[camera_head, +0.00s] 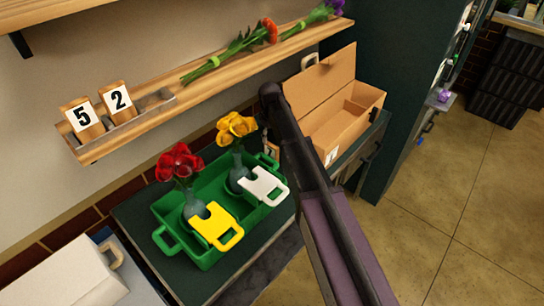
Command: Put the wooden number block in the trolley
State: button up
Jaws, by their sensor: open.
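Two wooden number blocks stand in a metal holder on the wall shelf at the left: the "5" block (82,118) and the "2" block (118,102). I cannot tell which thing is the trolley. My dark arm crosses the middle of the view.
A green tray (163,242) on a dark worktop (128,214) holds red and yellow flowers in vases, with yellow and white tags. An open cardboard box (322,88) stands right of it. Cut flowers (238,48) lie on the shelf. Open floor (455,190) is at right.

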aim_at(272, 145)
jog(key=shift+d+f+b, duration=0.15)
jog(key=shift+f+b, duration=1.1)
jog(key=shift+f, duration=0.05)
jog(key=shift+d+f+b, duration=0.1)
jog(key=shift+f+b, duration=1.15)
jog(key=shift+f, duration=0.05)
grip_shut()
